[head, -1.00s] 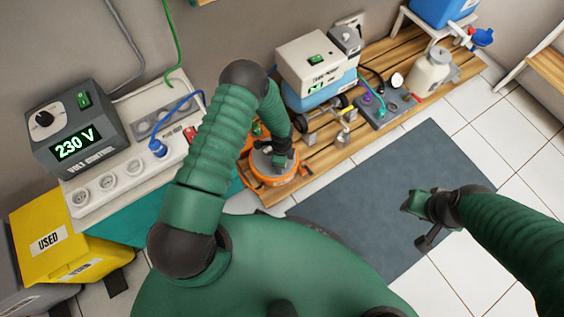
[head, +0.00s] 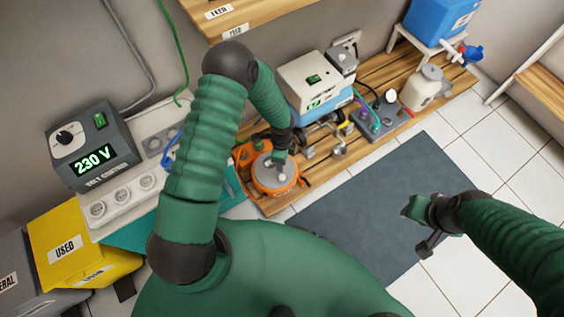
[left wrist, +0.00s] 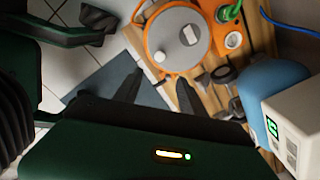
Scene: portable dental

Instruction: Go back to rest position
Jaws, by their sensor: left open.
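My left gripper (head: 279,158) is above the round orange and grey device (head: 275,181) on the wooden platform. In the left wrist view my left gripper (left wrist: 157,92) has its two dark fingers apart with nothing between them, and the orange device (left wrist: 177,38) lies beyond the fingertips. Whether the fingers touch the device I cannot tell. My right gripper (head: 417,211) hangs over the dark mat near its right edge; its jaw state is not clear.
A voltage control box (head: 92,146) showing 230 V and a socket strip (head: 125,196) are at left, above a yellow USED bin (head: 80,244). A white and blue machine (head: 315,83) and a white jug (head: 424,90) stand on the wooden platform (head: 325,152). The grey mat (head: 370,215) is clear.

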